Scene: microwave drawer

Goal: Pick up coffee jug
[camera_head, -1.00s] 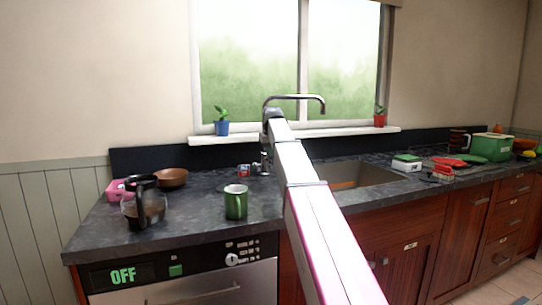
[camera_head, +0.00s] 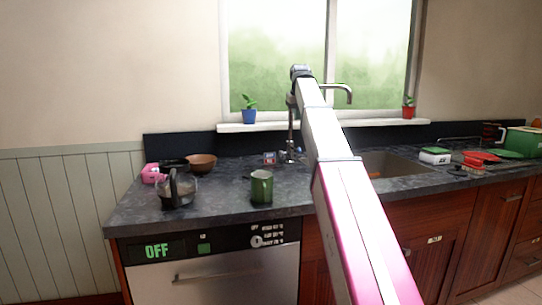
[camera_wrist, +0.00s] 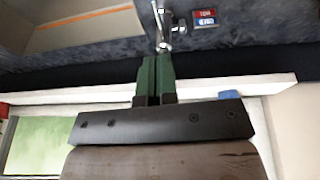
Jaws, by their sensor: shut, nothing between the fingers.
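The coffee jug (camera_head: 184,196), glass with a black handle, stands on the dark counter's left part, its handle side facing me. A dark flat shape lies right behind it; I cannot tell whether it is part of the jug. My gripper (camera_head: 300,70) is at the far end of my raised arm, in front of the window, up and right of the jug and well apart from it. In the wrist view my gripper (camera_wrist: 157,60) shows two green fingers pressed together with nothing between them. The jug is not in the wrist view.
A green mug (camera_head: 262,188) stands right of the jug. A brown bowl (camera_head: 202,164) and a pink object (camera_head: 151,174) sit behind it. The tap (camera_head: 291,125) and sink (camera_head: 395,166) are to the right. Potted plants stand on the windowsill (camera_head: 330,125).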

